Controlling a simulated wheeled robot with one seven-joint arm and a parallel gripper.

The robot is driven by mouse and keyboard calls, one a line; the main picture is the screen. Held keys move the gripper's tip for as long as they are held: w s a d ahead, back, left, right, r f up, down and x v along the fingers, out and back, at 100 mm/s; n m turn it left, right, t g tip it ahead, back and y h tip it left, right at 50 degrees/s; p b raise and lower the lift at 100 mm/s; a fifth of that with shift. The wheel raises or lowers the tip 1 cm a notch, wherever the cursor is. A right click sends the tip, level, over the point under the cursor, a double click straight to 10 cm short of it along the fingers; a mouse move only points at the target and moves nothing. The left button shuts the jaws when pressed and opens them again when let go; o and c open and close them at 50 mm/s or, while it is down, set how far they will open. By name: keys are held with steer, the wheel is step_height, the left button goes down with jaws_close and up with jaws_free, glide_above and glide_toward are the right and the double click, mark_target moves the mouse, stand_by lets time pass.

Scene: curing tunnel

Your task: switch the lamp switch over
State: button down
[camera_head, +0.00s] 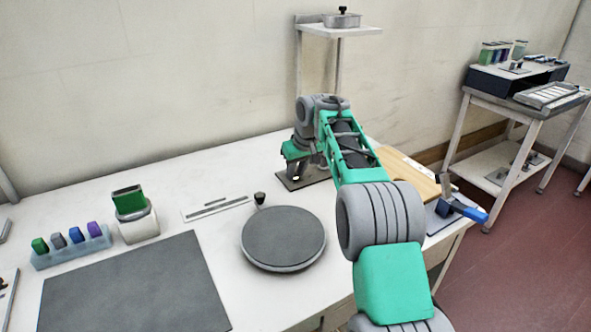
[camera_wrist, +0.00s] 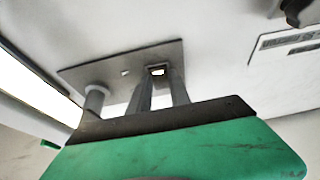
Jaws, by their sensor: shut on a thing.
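The lamp switch (camera_wrist: 158,71) shows in the wrist view as a small dark-edged piece with a pale face, between my fingertips. It stands on a flat grey plate (camera_wrist: 85,75); the same plate lies at the back of the white table in the head view (camera_head: 290,183). My gripper (camera_wrist: 160,84) reaches down over the plate and is shut on the switch. In the head view my gripper (camera_head: 299,168) is partly covered by my own wrist, and the switch is hidden there. I cannot tell which way the switch is set.
A round dark turntable (camera_head: 284,237) with a black knob is in front of the plate. A slotted strip (camera_head: 215,208) lies to its left. A wooden board (camera_head: 408,174) and a blue-handled tool (camera_head: 466,209) are right of my arm. A shelf post (camera_head: 299,75) rises behind.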

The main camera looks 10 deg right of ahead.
mark_target(296, 179)
steer(key=r+p, duration=0.1)
steer(key=p, duration=0.3)
steer(key=shift+w+r+g, duration=0.1)
steer(key=shift+r+g, duration=0.1)
steer(key=shift+g, duration=0.2)
steer(key=g+p, duration=0.1)
steer(key=p, duration=0.3)
steer(key=shift+w+a+h, duration=0.1)
steer(key=shift+w+h, duration=0.05)
steer(key=shift+h, duration=0.15)
steer(key=p, duration=0.3)
steer(key=shift+w+f, duration=0.1)
steer(key=shift+f+g+p, duration=0.3)
steer(key=shift+g+p, duration=0.1)
steer(key=shift+p, duration=0.15)
steer(key=shift+f, duration=0.15)
steer(key=c, duration=1.2)
jaws_free()
step_height(296, 179, up, 8)
steer(key=s, duration=0.1)
steer(key=shift+f, duration=0.15)
